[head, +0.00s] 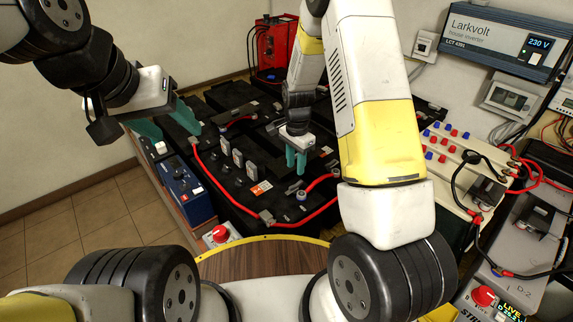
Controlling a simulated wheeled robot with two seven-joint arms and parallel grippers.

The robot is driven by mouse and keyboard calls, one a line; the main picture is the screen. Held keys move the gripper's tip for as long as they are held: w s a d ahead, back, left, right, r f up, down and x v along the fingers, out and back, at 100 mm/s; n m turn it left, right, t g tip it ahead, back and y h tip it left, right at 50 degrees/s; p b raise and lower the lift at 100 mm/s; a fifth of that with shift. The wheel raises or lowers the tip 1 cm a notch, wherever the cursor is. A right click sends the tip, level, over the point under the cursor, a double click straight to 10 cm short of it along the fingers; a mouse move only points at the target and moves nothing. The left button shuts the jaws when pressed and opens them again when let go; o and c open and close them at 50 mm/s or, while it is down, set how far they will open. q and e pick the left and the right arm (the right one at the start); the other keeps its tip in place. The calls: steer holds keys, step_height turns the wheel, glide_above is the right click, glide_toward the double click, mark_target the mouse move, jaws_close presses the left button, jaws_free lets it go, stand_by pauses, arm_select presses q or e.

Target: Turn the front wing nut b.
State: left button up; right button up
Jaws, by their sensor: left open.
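Black batteries (278,212) stand in a group in the middle, linked by red cables (219,187). The front wing nut b cannot be made out for certain. A small blue-grey round piece (301,196) sits on the front battery near the red cable. My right gripper (296,170) points down over the batteries, a little behind that piece. Its teal fingers are close together, and whether they hold anything is unclear. My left gripper (168,135) is open at the left, above the batteries' left edge, with nothing visible between its teal fingers.
A blue instrument box (186,192) and a red button box (220,236) stand along the left and front edges. A red charger (275,48) is at the back. My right arm hides part of the middle.

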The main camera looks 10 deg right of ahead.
mark_target(295, 185)
step_height(295, 185, down, 8)
steer(key=shift+f, duration=0.1)
stand_by(0.4)
jaws_close()
